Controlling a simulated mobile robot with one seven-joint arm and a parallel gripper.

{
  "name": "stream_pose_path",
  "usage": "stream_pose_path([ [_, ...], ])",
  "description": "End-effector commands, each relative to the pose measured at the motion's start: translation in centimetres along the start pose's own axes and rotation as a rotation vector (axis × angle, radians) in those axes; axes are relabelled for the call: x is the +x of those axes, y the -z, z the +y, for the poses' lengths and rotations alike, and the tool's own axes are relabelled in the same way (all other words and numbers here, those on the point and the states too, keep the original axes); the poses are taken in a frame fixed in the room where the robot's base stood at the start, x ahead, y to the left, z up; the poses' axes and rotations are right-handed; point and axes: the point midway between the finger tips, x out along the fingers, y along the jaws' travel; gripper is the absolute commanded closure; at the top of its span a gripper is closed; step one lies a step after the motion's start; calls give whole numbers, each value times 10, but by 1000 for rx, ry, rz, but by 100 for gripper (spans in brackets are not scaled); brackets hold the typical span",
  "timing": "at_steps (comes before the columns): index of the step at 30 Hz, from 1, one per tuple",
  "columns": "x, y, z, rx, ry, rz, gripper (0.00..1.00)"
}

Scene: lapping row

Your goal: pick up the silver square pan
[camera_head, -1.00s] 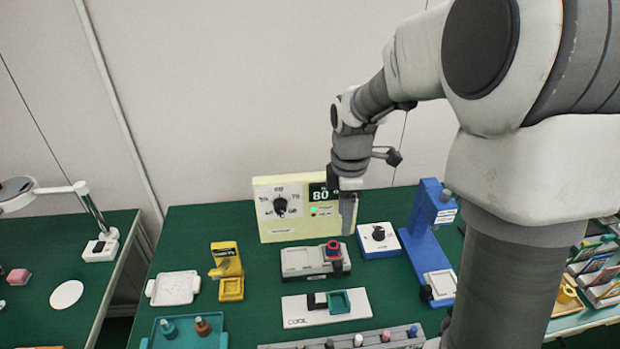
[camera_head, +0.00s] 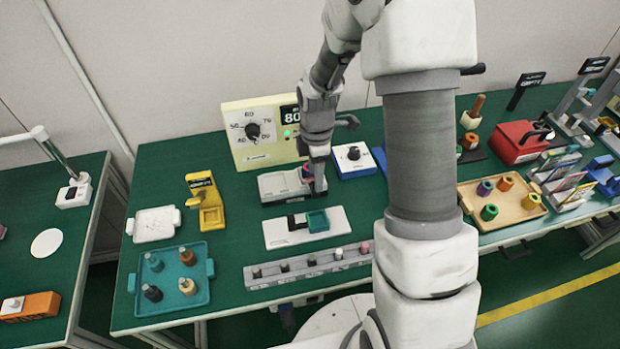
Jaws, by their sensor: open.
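My gripper (camera_head: 319,184) points down over the right end of a low grey unit (camera_head: 287,196) in the middle of the table; its jaws are open. A small red and dark piece (camera_head: 307,172) on that unit is partly hidden by the gripper. The left part of the unit has a pale grey square recess or plate (camera_head: 280,183); I cannot tell whether this is the silver square pan. The blue stand (camera_head: 379,158), whose foot carried a pale square earlier, is mostly hidden behind my arm. No other clear silver square pan shows.
A cream panel with a dial (camera_head: 250,135) stands behind the unit, and a white-topped blue dial box (camera_head: 354,158) is to its right. A white plate with a teal square (camera_head: 317,221) lies in front. Left are a yellow stand (camera_head: 208,203) and teal tray (camera_head: 198,300).

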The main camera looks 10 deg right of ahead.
Motion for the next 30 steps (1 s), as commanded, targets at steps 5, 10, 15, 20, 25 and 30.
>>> stream_pose_path([
  [5,24,0,2,-3,3,-1,40],
  [10,45,-1,3,0,2,0,40],
  [15,50,-1,4,0,-1,0,40],
  [20,49,-1,4,0,-1,0,44],
  [25,49,-1,3,0,-1,0,74],
  [30,49,-1,3,0,-1,0,100],
])
